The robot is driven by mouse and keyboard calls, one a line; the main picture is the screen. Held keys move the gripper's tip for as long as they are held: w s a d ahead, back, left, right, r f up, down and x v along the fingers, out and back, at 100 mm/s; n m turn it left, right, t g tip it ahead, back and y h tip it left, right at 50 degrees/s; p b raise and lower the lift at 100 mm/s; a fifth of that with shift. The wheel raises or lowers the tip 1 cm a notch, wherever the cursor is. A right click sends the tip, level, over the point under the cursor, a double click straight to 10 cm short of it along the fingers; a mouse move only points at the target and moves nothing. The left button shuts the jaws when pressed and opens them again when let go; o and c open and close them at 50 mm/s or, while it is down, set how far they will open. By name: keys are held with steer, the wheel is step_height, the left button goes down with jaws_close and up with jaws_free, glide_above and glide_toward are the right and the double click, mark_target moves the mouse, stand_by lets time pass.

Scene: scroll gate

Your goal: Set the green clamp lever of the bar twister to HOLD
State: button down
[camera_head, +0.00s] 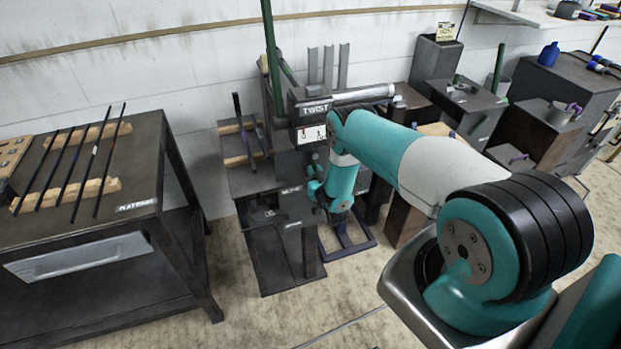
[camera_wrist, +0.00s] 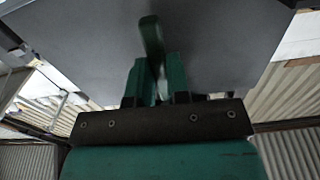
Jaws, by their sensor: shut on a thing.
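The bar twister (camera_head: 311,109) stands at the back centre in the head view, a dark machine with a TWIST sign and a small white panel. In the wrist view my gripper (camera_wrist: 158,75) has its green fingers closed around a green lever (camera_wrist: 151,36). The lever's end stands out beyond the fingertips, in front of a flat grey surface. In the head view my arm covers part of the twister, and the lever cannot be made out there. No HOLD mark can be read in either view.
A dark table (camera_head: 145,185) at the left bears several thin black bars on wooden rests (camera_head: 92,188). A narrow stand with a bar (camera_head: 238,107) is left of the twister. Dark cabinets (camera_head: 570,90) line the right. Open floor lies in front.

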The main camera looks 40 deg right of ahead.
steer(key=shift+s+d+r+n+b, duration=0.2)
steer(key=shift+d+n+b, duration=0.5)
steer(key=shift+n, duration=0.55)
steer(key=shift+s+d+r+n+b, duration=0.15)
steer(key=shift+d+n+b, duration=0.5)
steer(key=shift+n, duration=0.65)
steer(key=shift+s+d+r+n+b, duration=0.2)
steer(key=shift+d+n+b, duration=0.25)
steer(key=shift+n+b, duration=0.6)
steer(key=shift+n, duration=0.3)
steer(key=c, duration=1.1)
jaws_free()
steer(key=p, duration=1)
glide_toward(322, 161)
steer(key=r+v, duration=0.1)
steer(key=v, duration=0.7)
steer(key=shift+f+p+v, duration=0.15)
steer(key=shift+p+v, duration=0.55)
steer(key=shift+f+p+v, duration=0.15)
steer(key=shift+p+v, duration=0.5)
steer(key=shift+v, duration=0.05)
